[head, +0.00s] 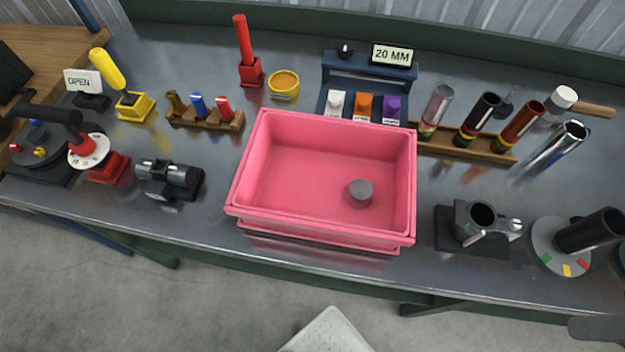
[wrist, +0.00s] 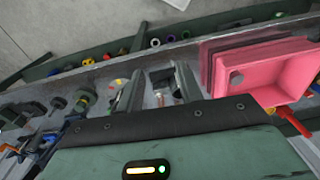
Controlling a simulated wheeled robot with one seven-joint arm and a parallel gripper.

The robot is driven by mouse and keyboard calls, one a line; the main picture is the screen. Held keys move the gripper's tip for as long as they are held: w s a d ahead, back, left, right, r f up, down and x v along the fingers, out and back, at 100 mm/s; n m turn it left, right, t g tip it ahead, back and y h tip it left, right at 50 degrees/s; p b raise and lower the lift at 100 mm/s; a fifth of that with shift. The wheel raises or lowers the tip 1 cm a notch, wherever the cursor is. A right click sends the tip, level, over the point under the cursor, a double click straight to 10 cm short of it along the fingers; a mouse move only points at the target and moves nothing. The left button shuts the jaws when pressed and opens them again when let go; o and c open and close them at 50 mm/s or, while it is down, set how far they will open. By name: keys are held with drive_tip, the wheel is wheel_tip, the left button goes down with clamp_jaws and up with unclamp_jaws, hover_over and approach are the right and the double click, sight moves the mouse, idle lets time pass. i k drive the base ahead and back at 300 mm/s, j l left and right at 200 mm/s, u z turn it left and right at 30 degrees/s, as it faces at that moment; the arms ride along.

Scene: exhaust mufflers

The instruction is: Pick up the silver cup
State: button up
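A small grey cylinder (head: 360,190), which may be the silver cup, stands inside the pink bin (head: 240,190), right of the middle of its floor. It also shows in the wrist view (wrist: 237,76) as a small grey round shape in the pink bin (wrist: 300,75). A taller silver tube (head: 438,104) stands in the wooden rack behind the bin. My gripper (wrist: 158,80) shows in the wrist view with its two fingers apart and nothing seen held between them. It is above the table, with the bin off to its right in that view.
The pink bin has raised walls around the cylinder. A dark clamp fixture (head: 480,226) and a round base with a black tube (head: 560,245) stand right of the bin. A small black vise (head: 168,178) stands left. A blue stand (head: 368,70) is behind.

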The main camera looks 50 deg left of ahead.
sight(359, 193)
drive_tip(key=j+u, duration=0.1)
drive_tip(key=u, duration=0.35)
drive_tip(key=j+u, duration=0.1)
drive_tip(key=u, duration=0.3)
drive_tip(key=i+u, duration=0.1)
drive_tip(key=u, duration=0.35)
drive_tip(key=z, duration=1.7)
drive_tip(key=j+u, duration=0.25)
drive_tip(key=u, duration=0.15)
drive_tip(key=j+u, duration=0.4)
drive_tip(key=i+j+u, duration=0.1)
drive_tip(key=u, duration=0.3)
drive_tip(key=k+j+u, duration=0.2)
drive_tip(key=k, duration=0.2)
drive_tip(key=k+j+u, duration=0.25)
drive_tip(key=k, duration=0.2)
